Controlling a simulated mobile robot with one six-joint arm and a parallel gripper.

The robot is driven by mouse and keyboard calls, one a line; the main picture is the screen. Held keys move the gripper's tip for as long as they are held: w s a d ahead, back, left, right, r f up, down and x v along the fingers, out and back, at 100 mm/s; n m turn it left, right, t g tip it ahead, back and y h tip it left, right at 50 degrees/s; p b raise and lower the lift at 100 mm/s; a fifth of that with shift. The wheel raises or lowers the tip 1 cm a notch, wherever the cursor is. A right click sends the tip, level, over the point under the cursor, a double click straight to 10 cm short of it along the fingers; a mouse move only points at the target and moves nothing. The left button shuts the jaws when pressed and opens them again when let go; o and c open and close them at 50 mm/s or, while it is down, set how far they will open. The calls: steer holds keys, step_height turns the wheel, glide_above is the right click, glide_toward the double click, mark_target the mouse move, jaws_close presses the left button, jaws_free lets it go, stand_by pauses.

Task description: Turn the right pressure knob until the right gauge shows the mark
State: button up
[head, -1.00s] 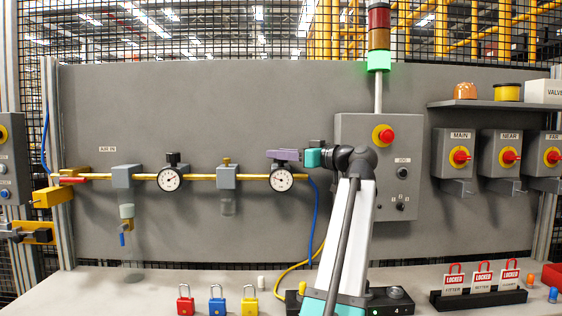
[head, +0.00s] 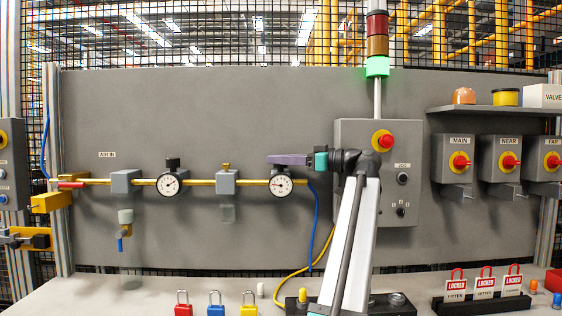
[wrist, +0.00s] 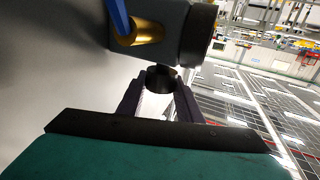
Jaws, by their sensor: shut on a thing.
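The right gauge (head: 280,184) is a white dial with a black rim at the right end of the yellow pipe. Its needle is too small to read against any mark. My gripper (head: 272,160) reaches in from the right just above this gauge. The right pressure knob is hidden behind the purple fingers in the head view. In the wrist view the black knob (wrist: 160,76) sits between the tips of my gripper (wrist: 159,90), which is shut on it. The grey regulator body and dark gauge side (wrist: 198,36) show beyond the knob.
The left gauge (head: 169,184) with its black knob (head: 172,163) is further left on the pipe. A grey control box (head: 350,135) with a red button stands behind my arm. A blue hose (head: 314,225) hangs near the right gauge. Padlocks (head: 215,303) stand on the bench.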

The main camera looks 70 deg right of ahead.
steer(key=shift+s+f, duration=0.1)
steer(key=o, duration=1)
steer(key=shift+o, duration=0.2)
steer(key=shift+r, duration=0.25)
steer(key=shift+d+r, duration=0.1)
steer(key=shift+r, duration=1.55)
steer(key=shift+s+a+f, duration=0.1)
steer(key=shift+s+a, duration=0.05)
steer(key=shift+a, duration=0.3)
steer(key=shift+s+a, duration=0.2)
steer(key=shift+a, duration=0.3)
steer(key=shift+s+a, duration=0.15)
steer(key=shift+a, duration=0.3)
steer(key=s+a, duration=0.2)
steer(key=a, duration=0.4)
steer(key=s+a+r, duration=0.1)
steer(key=s+a, duration=0.1)
steer(key=a, duration=0.4)
steer(key=shift+s+a+r+p, duration=0.25)
steer(key=shift+s+p, duration=0.1)
steer(key=shift+p, duration=0.1)
